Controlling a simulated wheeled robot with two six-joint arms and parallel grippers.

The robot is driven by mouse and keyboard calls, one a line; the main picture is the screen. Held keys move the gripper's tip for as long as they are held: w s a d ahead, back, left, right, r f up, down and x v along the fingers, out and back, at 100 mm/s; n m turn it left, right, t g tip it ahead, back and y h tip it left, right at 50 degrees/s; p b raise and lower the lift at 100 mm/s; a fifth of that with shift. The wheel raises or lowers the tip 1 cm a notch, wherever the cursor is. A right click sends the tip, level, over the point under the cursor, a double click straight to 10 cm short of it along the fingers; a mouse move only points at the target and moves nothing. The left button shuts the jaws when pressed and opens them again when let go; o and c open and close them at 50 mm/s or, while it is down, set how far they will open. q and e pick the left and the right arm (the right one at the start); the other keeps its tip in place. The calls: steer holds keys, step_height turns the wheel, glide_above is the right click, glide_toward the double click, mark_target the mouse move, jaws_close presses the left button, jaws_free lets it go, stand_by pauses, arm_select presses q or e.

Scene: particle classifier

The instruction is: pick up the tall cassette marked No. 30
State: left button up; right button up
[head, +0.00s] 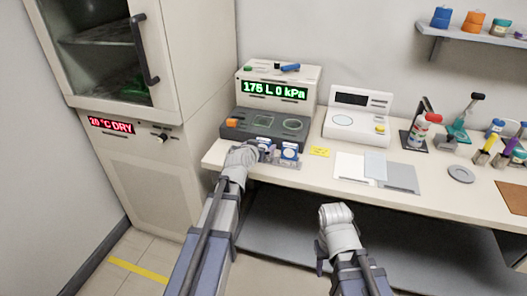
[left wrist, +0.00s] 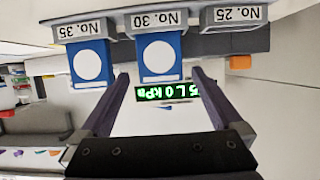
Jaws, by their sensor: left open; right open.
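The No. 30 cassette (left wrist: 158,57) is blue with a white round face and sits in a grey holder (left wrist: 158,20) labelled No. 30. My left gripper (left wrist: 160,76) is open and empty, its fingers on either side of this cassette in the left wrist view, which is upside down. I cannot tell any contact. In the head view the cassette (head: 265,144) is at the table's front edge, just right of my left gripper (head: 250,155), partly hidden. My right gripper (head: 336,214) is low in front of the table, its fingers not clear, apart from the cassettes.
A similar blue No. 35 cassette (left wrist: 90,62) stands close beside it. The No. 25 holder (left wrist: 235,15) shows no blue cassette. Behind is a dark-based instrument (head: 265,125) reading 175 L 0 kPa. A yellow note (head: 320,152) and sheets (head: 349,167) lie to the right.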

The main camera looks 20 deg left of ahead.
mark_target(263, 145)
arm_select(q)
steer(key=b+x, duration=0.1)
steer(key=x, duration=0.3)
steer(key=shift+w+f+b, duration=0.2)
steer(key=shift+f+b, duration=0.15)
steer(key=shift+b, duration=0.05)
steer(key=shift+s, duration=0.1)
steer(key=shift+r, duration=0.1)
steer(key=shift+c, duration=0.6)
steer(key=c, duration=1.2)
